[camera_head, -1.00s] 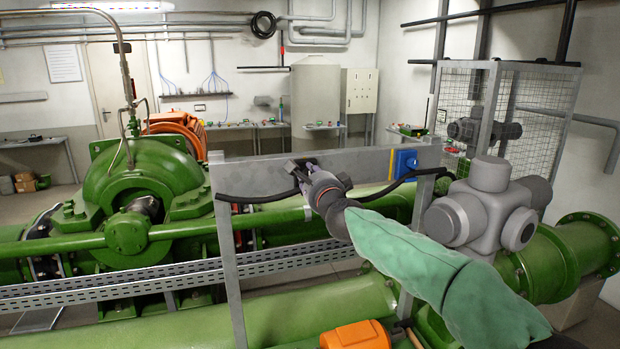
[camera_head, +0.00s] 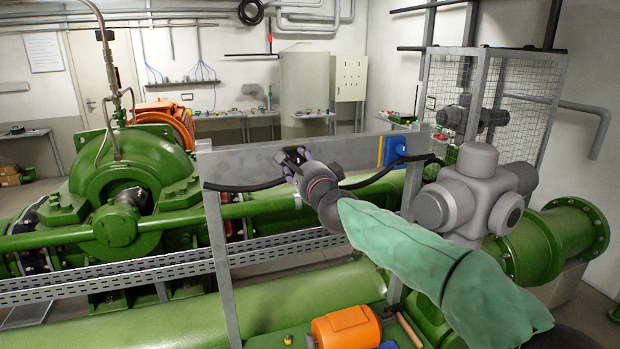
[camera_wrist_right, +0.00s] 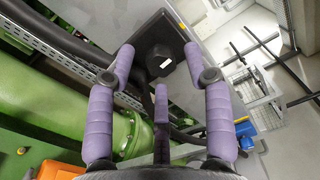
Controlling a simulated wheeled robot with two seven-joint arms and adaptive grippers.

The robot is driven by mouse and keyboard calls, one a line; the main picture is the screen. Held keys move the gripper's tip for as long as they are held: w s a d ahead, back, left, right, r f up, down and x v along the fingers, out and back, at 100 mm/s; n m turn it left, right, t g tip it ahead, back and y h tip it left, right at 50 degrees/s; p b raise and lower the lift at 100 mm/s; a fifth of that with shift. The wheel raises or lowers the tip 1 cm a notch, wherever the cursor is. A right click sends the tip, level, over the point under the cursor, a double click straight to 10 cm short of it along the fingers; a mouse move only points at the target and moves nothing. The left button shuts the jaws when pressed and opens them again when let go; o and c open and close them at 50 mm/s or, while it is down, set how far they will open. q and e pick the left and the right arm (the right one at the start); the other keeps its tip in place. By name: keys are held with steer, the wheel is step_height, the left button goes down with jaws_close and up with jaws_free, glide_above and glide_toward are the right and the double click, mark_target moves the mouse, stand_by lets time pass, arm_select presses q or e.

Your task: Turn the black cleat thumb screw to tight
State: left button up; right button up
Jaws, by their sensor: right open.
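The black cleat (camera_wrist_right: 178,22) is a dark block on the grey metal panel. Its black thumb screw (camera_wrist_right: 160,62) is a dark knob with a small white mark, seen face-on in the right wrist view. My right gripper (camera_wrist_right: 159,54) is open, its purple fingers on either side of the screw with gaps showing. I cannot tell whether the tips reach down past the knob's face. In the head view my right gripper (camera_head: 292,160) is at the panel's front, hiding most of the cleat. My left gripper is out of view.
A black cable (camera_head: 245,188) runs along the grey panel (camera_head: 235,165) through the cleat area. A blue box (camera_head: 396,148) sits on the panel's right. A grey valve body (camera_head: 470,195) stands beside my right arm. An orange motor (camera_head: 346,328) lies below.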

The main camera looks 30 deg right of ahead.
steer(key=v, duration=1)
steer(key=shift+s, duration=0.2)
